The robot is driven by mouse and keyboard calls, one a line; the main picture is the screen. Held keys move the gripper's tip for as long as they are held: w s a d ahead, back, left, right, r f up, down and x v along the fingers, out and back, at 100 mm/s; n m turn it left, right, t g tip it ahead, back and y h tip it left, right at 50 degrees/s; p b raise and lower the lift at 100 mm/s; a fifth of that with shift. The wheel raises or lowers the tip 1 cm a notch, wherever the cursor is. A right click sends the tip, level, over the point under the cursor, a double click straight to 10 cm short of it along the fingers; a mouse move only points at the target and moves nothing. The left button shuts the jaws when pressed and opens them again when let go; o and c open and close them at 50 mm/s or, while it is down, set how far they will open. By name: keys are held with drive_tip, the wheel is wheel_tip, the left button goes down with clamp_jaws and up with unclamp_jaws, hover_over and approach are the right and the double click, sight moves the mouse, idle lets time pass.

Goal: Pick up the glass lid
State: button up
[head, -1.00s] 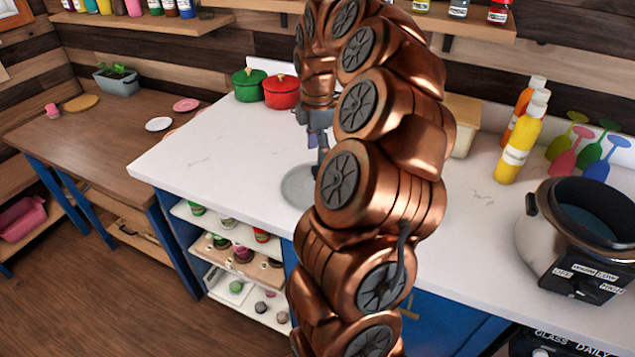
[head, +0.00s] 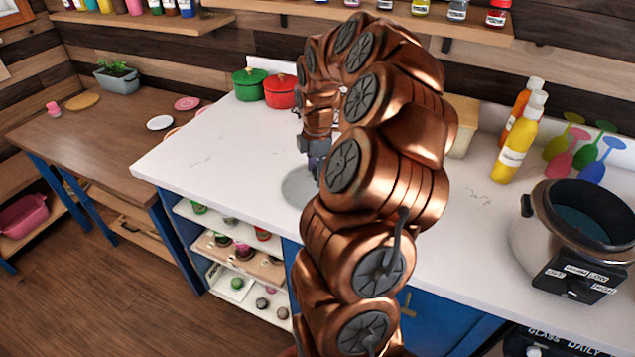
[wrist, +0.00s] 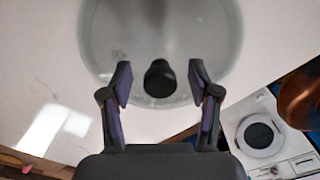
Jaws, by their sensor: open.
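The glass lid (wrist: 208,35) is a clear, greyish disc with a black knob (wrist: 160,78). It lies on the white counter, and in the head view the lid (head: 297,188) shows as a pale grey round patch partly hidden by my arm. In the wrist view my gripper (wrist: 160,82) is open, with one finger on each side of the knob and gaps between. I cannot tell how far above the lid the fingertips are. In the head view my gripper is mostly hidden behind my arm.
A green pot (head: 249,85) and a red pot (head: 281,91) stand at the counter's back left. A slow cooker (head: 575,235) and a yellow bottle (head: 518,140) stand to the right. The counter (head: 215,145) left of the lid is clear. Open shelves hold several small items below.

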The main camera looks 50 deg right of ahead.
drive_tip(key=shift+c, duration=0.4)
drive_tip(key=c, duration=1)
drive_tip(key=shift+r, duration=0.1)
drive_tip(key=shift+c, duration=0.2)
